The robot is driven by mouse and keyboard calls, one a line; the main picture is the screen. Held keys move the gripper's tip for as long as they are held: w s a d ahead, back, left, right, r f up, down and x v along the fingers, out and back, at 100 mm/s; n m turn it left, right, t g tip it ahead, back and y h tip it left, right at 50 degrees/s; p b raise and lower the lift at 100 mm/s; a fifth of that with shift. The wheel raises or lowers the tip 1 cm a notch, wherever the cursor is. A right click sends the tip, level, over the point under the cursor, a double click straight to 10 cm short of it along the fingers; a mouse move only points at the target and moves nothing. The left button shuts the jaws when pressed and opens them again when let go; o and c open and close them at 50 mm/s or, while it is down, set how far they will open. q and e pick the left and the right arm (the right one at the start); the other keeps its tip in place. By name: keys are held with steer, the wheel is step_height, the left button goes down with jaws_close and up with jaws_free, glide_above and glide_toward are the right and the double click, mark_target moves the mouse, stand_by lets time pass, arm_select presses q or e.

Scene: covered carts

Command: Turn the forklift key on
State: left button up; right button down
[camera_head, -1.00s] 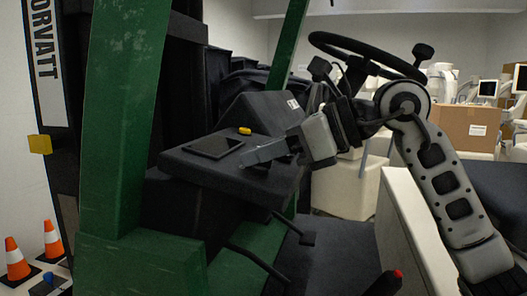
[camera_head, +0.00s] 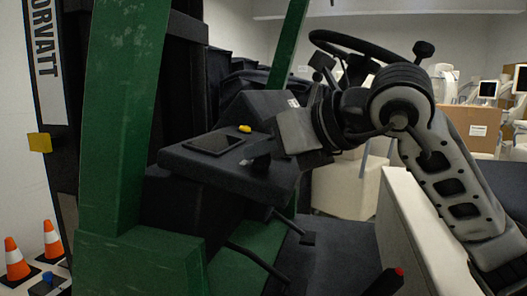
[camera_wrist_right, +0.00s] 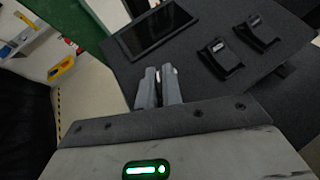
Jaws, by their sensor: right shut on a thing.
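The forklift's black dashboard (camera_head: 225,170) carries a flat dark screen (camera_head: 215,143). The screen also shows in the right wrist view (camera_wrist_right: 150,30). My right gripper (camera_head: 266,157) is low over the dashboard's right part. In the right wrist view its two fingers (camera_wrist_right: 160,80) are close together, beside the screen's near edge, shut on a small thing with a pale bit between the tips. The key is not clearly seen; the fingers hide what they hold, so I cannot tell its angle. My left gripper is not in view.
Two black switches (camera_wrist_right: 220,58) sit on the panel right of the fingers. A yellow button (camera_head: 245,129) stands behind the screen. The steering wheel (camera_head: 365,52) is beyond my right arm. A green post (camera_head: 125,110) rises at the left, with orange cones (camera_head: 16,258) beyond.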

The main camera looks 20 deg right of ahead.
steer(key=m+t+h+b, duration=0.1)
steer(key=m+h, duration=0.1)
steer(key=m, duration=0.1)
steer(key=shift+h, duration=0.4)
steer(key=shift+m+h+b, duration=0.35)
steer(key=shift+m+h, duration=0.45)
steer(key=shift+m+h+b, duration=0.45)
steer(key=shift+m+h, duration=0.35)
steer(key=shift+m, duration=0.2)
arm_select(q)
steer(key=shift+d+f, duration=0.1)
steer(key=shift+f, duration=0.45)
arm_select(e)
steer(key=shift+m+h, duration=0.5)
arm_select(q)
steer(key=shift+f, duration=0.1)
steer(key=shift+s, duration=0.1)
arm_select(e)
steer(key=c, duration=1.6)
jaws_free()
steer(key=shift+o, duration=0.2)
